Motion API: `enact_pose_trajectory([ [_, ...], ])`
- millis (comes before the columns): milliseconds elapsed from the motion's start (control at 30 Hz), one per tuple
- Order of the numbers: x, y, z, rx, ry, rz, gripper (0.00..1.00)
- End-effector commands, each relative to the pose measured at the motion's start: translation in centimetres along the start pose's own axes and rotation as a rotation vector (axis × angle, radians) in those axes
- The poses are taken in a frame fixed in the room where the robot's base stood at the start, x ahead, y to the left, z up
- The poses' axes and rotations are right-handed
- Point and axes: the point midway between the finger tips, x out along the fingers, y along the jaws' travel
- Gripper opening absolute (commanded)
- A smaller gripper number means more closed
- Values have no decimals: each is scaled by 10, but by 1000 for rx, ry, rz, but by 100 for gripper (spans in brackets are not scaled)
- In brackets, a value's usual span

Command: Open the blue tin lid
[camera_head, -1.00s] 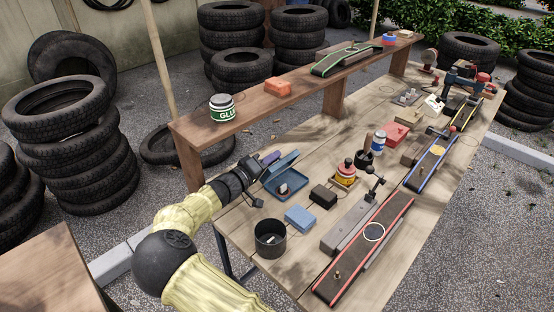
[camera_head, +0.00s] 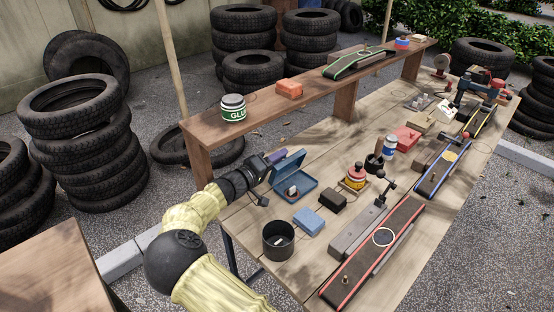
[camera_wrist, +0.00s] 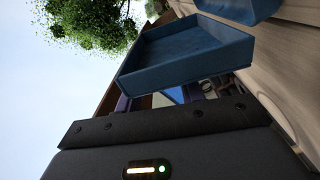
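The blue tin (camera_head: 300,192) sits on the wooden workbench, with a small pale-and-dark item inside it. Its blue lid (camera_head: 288,166) stands raised, tilted up on the side toward my arm. In the wrist view the lid (camera_wrist: 185,48) fills the upper middle like a shallow tray, and part of the tin (camera_wrist: 240,9) shows at the top right. My gripper (camera_head: 264,170) is just left of the raised lid. Its fingertips are hidden in the wrist view and too small to read in the head view, so I cannot tell whether they touch the lid.
A black cup (camera_head: 278,242), a blue block (camera_head: 309,221) and a black box (camera_head: 333,200) stand near the tin. A raised shelf (camera_head: 265,107) with a glue jar (camera_head: 233,108) runs behind.

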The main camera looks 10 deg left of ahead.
Motion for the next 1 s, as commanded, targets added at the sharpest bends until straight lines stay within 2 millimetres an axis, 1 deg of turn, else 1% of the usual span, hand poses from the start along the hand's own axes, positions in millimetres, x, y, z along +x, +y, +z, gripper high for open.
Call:
enact_pose_trajectory([
  [133,-9,0,0,0,1,-1,38],
  [267,-28,0,-1,0,2,-1,38],
  [800,-135,-1,-1,0,4,-3,38],
  [900,-153,0,-1,0,4,-2,38],
  [1000,-166,-1,-1,1,3,-3,38],
])
